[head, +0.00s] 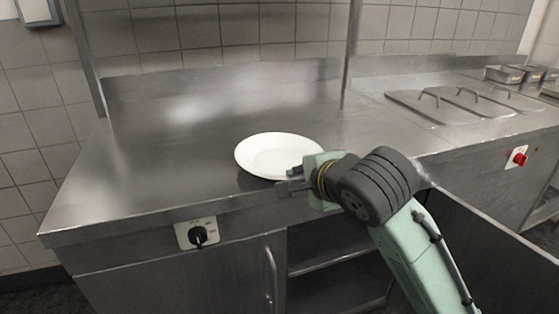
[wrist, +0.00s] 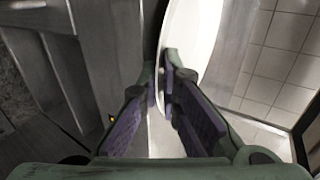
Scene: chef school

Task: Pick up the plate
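The white round plate (head: 270,143) is at the front middle of the steel counter, with a dark shadow under its near left edge. It looks slightly above the counter, but the gap is hard to judge. My gripper (head: 286,183) is at its near right rim. In the wrist view, the plate (wrist: 195,38) is seen nearly edge-on, and its rim runs between the two purple-padded fingers of my gripper (wrist: 162,84). The fingertips are close together with the rim between them. The exact contact is partly hidden.
The steel counter (head: 150,165) is clear to the left of and behind the plate. Lidded wells (head: 465,103) and small metal containers (head: 512,74) are at the right.

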